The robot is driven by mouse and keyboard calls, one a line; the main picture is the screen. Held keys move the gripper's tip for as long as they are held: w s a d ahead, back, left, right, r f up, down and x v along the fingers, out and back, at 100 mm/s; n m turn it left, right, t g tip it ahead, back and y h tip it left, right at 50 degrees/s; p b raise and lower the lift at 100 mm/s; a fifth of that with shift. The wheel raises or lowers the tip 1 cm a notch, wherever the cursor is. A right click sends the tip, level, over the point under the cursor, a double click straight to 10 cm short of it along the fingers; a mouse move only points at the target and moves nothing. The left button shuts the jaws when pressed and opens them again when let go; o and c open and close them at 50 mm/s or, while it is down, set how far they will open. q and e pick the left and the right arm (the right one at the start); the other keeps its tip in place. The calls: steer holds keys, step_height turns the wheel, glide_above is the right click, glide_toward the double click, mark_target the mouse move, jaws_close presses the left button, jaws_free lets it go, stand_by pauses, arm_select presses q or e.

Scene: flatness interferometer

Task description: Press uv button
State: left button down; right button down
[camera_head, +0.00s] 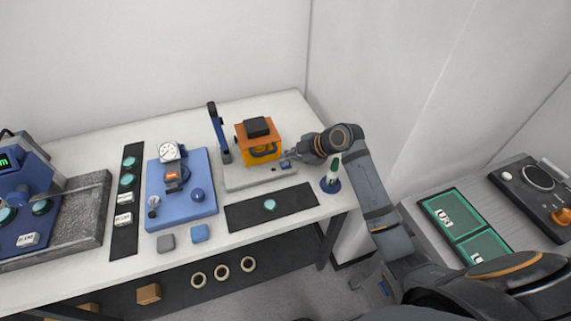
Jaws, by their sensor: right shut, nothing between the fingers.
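The UV device has a pale grey base plate (240,181), an orange box (262,150) with a dark top block (257,127), and a blue upright arm (218,133). A small dark knob shows on the front of the base. A small blue part (287,165) at the right of the base may be the UV button; I cannot tell for sure. My right gripper (287,157) is shut and empty, its tips at this blue part, just right of the orange box. I cannot tell whether they touch it. My left gripper is not in view.
A green-and-white bottle (333,174) on a blue foot stands close beside my right arm. A black mat (272,207) with a teal disc lies in front. A blue plate (181,187) with a dial gauge (169,152) is to the left. The wall is close at the right.

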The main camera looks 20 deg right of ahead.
mark_target(288, 165)
steer(key=shift+f, duration=0.1)
stand_by(0.5)
steer(key=shift+f, duration=0.3)
steer(key=shift+f+b, duration=0.5)
steer(key=shift+b, duration=0.05)
stand_by(0.5)
stand_by(0.3)
steer(key=shift+r+p, duration=0.8)
steer(key=shift+r, duration=0.15)
step_height(288, 165, up, 5)
steer(key=p, duration=0.4)
